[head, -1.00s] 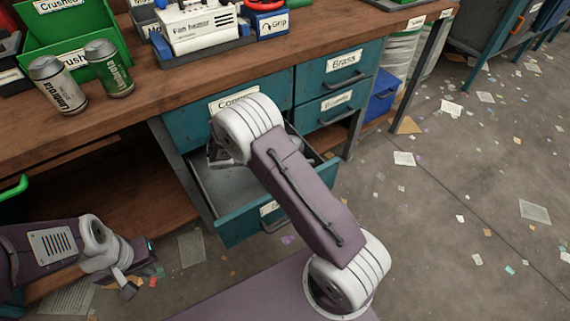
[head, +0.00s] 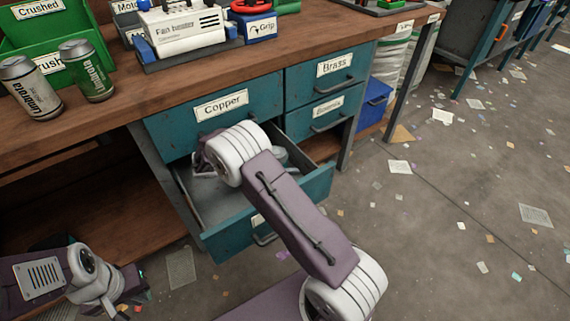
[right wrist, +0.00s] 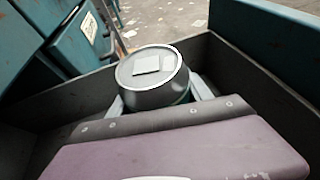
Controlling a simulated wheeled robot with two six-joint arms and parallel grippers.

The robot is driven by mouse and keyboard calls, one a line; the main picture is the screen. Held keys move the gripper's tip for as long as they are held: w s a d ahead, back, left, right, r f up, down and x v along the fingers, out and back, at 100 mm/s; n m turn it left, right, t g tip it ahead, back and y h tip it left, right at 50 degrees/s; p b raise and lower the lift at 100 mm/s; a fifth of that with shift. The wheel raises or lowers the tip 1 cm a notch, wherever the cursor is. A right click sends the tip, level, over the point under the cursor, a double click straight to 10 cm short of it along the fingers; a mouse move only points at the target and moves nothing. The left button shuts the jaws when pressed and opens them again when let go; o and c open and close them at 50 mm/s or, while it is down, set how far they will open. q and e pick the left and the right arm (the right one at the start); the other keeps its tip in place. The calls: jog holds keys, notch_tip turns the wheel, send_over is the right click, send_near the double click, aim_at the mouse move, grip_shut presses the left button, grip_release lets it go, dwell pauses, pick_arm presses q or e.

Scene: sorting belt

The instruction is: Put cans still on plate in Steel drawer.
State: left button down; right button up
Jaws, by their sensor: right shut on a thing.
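An open teal drawer (head: 222,240) sits below the Copper drawer (head: 215,107); my arm partly hides it and its label is unreadable. My right arm reaches into it. In the right wrist view, my right gripper (right wrist: 157,97) is shut around an upright grey-topped can (right wrist: 150,68) between the drawer walls; whether the can touches the drawer floor is unclear. A bit of the can (head: 281,155) seems to show beside my forearm in the head view. A white can (head: 30,90) and a green can (head: 86,72) stand upright on the bench. My left gripper (head: 118,303) is low at left, its fingers unclear.
Green Crushed bins (head: 85,20) stand behind the cans. A fan heater (head: 182,28) in a tray and a blue Grip box (head: 261,27) are on the bench (head: 130,95). Brass (head: 335,66) and another drawer are closed at right. Paper scraps litter the floor.

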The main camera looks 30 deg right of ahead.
jog(key=shift+f, duration=0.5)
jog(key=o, duration=1.3)
jog(key=shift+r, duration=0.4)
jog(key=a+r+p, duration=0.2)
jog(key=shift+w+a+r, duration=0.1)
jog(key=shift+w+a, duration=0.1)
jog(key=shift+a, duration=0.15)
jog(key=p+v, duration=0.1)
jog(key=v, duration=0.2)
jog(key=p+v, duration=0.1)
jog(key=v, duration=0.2)
jog(key=p+v, duration=0.2)
jog(key=shift+a, duration=0.5)
